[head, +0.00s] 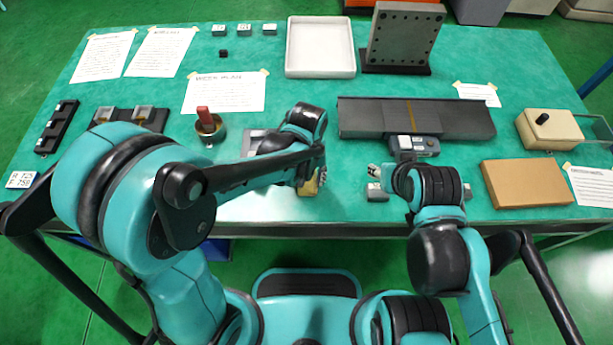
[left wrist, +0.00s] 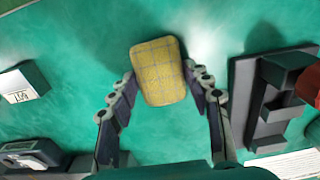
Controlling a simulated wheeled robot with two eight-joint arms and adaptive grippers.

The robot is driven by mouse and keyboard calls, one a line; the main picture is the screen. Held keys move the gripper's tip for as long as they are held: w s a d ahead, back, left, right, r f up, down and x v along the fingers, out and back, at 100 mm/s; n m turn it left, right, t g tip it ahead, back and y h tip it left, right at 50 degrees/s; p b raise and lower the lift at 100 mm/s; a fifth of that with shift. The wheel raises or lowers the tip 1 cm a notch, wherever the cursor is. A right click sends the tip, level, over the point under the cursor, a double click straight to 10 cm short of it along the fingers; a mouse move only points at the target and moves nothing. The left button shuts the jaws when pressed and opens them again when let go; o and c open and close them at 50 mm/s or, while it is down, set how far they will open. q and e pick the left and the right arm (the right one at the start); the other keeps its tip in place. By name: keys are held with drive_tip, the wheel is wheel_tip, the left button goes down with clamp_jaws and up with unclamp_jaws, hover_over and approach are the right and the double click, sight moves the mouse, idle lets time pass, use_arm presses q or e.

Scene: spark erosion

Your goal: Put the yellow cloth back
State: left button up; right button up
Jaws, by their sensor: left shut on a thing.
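The yellow cloth (left wrist: 158,70), a folded pad with a faint grid pattern, is between the fingers of my left gripper (left wrist: 160,88) in the left wrist view. The fingers are shut on its two sides. In the head view a bit of the yellow cloth (head: 308,187) shows below my left gripper (head: 311,180), near the table's front edge. I cannot tell how far it is above the table. My right gripper (head: 378,181) is by a small grey block at the front; its fingers are too small to read.
A white tray (head: 320,73) stands at the back, beside a drilled grey plate (head: 404,35). A long dark bed (head: 465,118) lies right of centre. A brown box (head: 525,183) is at the right front. A dark rack (left wrist: 268,95) shows nearby.

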use_arm(q)
drive_tip(key=shift+f, duration=0.15)
drive_tip(key=o, duration=1.1)
drive_tip(key=shift+w, duration=0.1)
drive_tip(key=shift+r, duration=0.2)
wheel_tip(320, 180, up, 12)
drive_tip(key=p, duration=0.5)
drive_tip(key=s+a+r+t, duration=0.2)
drive_tip(key=a+r+t, duration=0.1)
drive_tip(key=a, duration=0.6)
drive_tip(key=s+a+r+t, duration=0.3)
drive_tip(key=a+t, duration=0.1)
drive_tip(key=a, duration=0.5)
drive_tip(key=shift+r, duration=0.25)
drive_tip(key=shift+s, duration=0.1)
